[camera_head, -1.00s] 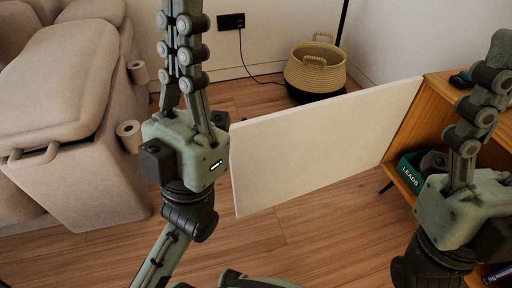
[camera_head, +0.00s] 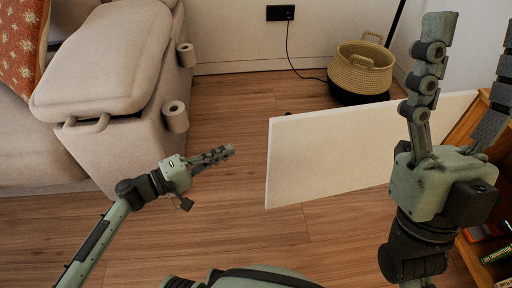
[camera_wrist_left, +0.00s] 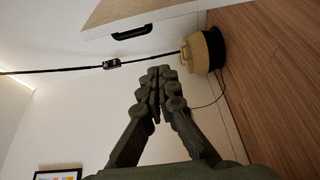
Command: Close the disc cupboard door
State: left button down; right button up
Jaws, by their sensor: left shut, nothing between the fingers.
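The cupboard door (camera_head: 335,155) is a white panel standing open, reaching left from the wooden cupboard (camera_head: 470,125) at the right edge. My left gripper (camera_head: 230,150) is shut and empty, pointing right, left of the door's free edge with a visible gap in the head view. In the left wrist view, the shut fingers (camera_wrist_left: 154,75) point toward a pale panel, seemingly the door (camera_wrist_left: 165,12), with a dark handle (camera_wrist_left: 132,32). My right gripper (camera_head: 472,45) is open, its fingers spread upward, and covers part of the door's right end and the cupboard.
A woven basket (camera_head: 358,72) stands behind the door. A beige sofa (camera_head: 110,60) with paper-roll-like objects (camera_head: 175,117) on its side is at left. A dark cable runs from the wall socket (camera_head: 280,13). The floor (camera_head: 235,225) left of the door is clear.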

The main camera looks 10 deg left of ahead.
pick_arm(q)
jog(key=w+d, duration=0.3)
jog(key=d, duration=0.5)
jog(key=shift+d, duration=0.4)
jog(key=shift+s+r, duration=0.1)
